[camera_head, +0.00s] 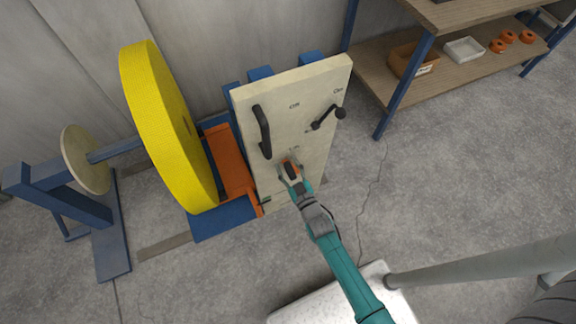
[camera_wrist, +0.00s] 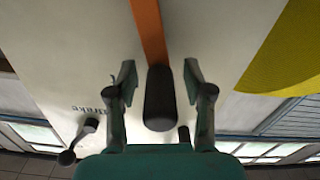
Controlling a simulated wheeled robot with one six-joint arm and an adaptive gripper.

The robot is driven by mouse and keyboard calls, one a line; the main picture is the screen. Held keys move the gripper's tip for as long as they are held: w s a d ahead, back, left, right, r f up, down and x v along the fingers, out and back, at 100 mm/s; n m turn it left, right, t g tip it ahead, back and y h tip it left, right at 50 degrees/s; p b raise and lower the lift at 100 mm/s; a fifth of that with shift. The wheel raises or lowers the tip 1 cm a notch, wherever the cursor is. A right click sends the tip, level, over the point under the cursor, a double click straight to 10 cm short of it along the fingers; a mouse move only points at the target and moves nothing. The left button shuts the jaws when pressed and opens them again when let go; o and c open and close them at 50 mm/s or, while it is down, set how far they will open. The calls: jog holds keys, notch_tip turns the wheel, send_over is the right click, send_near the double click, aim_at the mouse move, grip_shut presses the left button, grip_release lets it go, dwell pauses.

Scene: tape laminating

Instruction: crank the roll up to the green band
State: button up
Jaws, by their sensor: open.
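The yellow roll (camera_head: 155,120) stands on a blue frame left of a cream panel (camera_head: 300,100). The panel carries a black crank (camera_head: 328,117) at upper right and a black bar handle (camera_head: 262,130) at left. My gripper (camera_head: 290,168) is at the lower part of the panel, open. In the wrist view my open fingers (camera_wrist: 159,80) stand either side of a black grip (camera_wrist: 160,98) on an orange lever (camera_wrist: 147,30); contact cannot be told. The crank (camera_wrist: 80,140) also shows there. A small greenish mark (camera_head: 265,199) is at the panel's lower left; whether it is the green band is unclear.
A blue stand (camera_head: 90,215) with a round disc (camera_head: 85,160) is at left. An orange part (camera_head: 235,170) lies between roll and panel. A shelf (camera_head: 460,60) with trays and orange rings stands at upper right.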

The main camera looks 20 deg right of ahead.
grip_shut()
jog(key=shift+w+d+r+m, duration=0.1)
jog(key=shift+d+r+m, duration=0.05)
jog(key=shift+d+m, duration=0.15)
dwell(0.7)
